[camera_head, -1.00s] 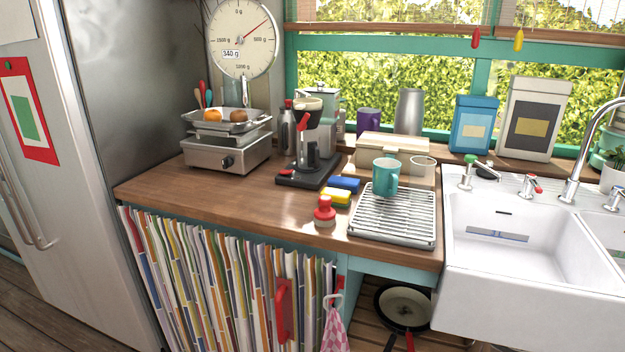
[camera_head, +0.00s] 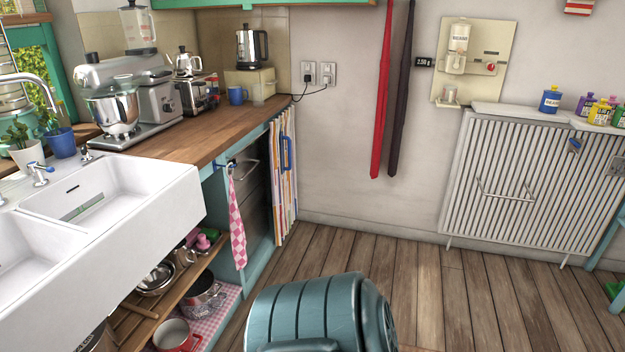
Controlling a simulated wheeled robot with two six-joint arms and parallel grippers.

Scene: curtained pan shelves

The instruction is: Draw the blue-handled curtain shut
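The blue-handled curtain (camera_head: 279,190) hangs under the far right end of the wooden counter. It has colourful vertical stripes and is bunched in narrow folds against the wall. Its blue handle (camera_head: 287,153) is an upright bar on the front folds. To the left of the curtain the cupboard opening (camera_head: 253,195) is uncovered, and a dark grey front with a metal handle shows inside. Neither of my grippers is in view.
A pink checked towel (camera_head: 237,220) hangs from a blue hook left of the opening. The white sink (camera_head: 150,215) juts out at left. A teal ribbed rounded body (camera_head: 310,312) fills the bottom centre; I cannot tell whether it is mine. Wooden floor (camera_head: 440,290) is clear to the right.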

